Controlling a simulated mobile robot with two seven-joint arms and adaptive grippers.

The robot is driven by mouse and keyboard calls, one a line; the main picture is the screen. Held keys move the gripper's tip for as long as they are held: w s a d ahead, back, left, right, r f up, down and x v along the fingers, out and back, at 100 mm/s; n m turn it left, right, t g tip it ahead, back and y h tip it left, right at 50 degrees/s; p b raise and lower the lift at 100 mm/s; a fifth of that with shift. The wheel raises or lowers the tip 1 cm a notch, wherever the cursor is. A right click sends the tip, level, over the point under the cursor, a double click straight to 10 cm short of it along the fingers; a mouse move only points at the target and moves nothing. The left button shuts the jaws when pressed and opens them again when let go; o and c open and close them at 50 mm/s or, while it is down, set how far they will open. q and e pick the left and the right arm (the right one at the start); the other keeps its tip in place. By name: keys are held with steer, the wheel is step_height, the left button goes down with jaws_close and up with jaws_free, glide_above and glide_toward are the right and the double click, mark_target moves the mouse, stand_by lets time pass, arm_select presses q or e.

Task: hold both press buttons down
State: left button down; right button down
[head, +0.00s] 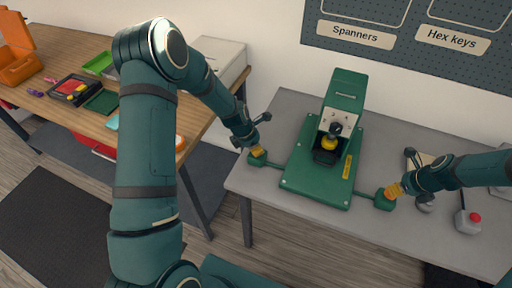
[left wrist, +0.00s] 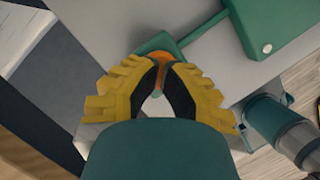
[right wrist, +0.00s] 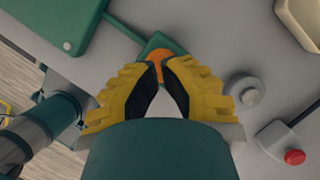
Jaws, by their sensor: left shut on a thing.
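The green press (head: 341,104) stands on a green base plate on the grey table. A green button box sits on an arm at each side of it. My left gripper (head: 256,151) is at the left box (head: 258,161). In the left wrist view its fingertips are close together on the orange left press button (left wrist: 162,56), partly hidden by them. My right gripper (head: 396,190) is at the right box (head: 384,202). In the right wrist view its fingertips meet at the orange right press button (right wrist: 159,55). How far either button is pressed cannot be seen.
A yellow part (head: 329,143) sits under the press ram. A wooden bench (head: 75,62) with bins and tools is at the left. A pegboard (head: 430,45) hangs behind.

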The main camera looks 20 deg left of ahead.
steer(key=shift+f, duration=0.6)
steer(key=shift+f, duration=0.35)
steer(key=shift+f, duration=0.45)
stand_by(1.4)
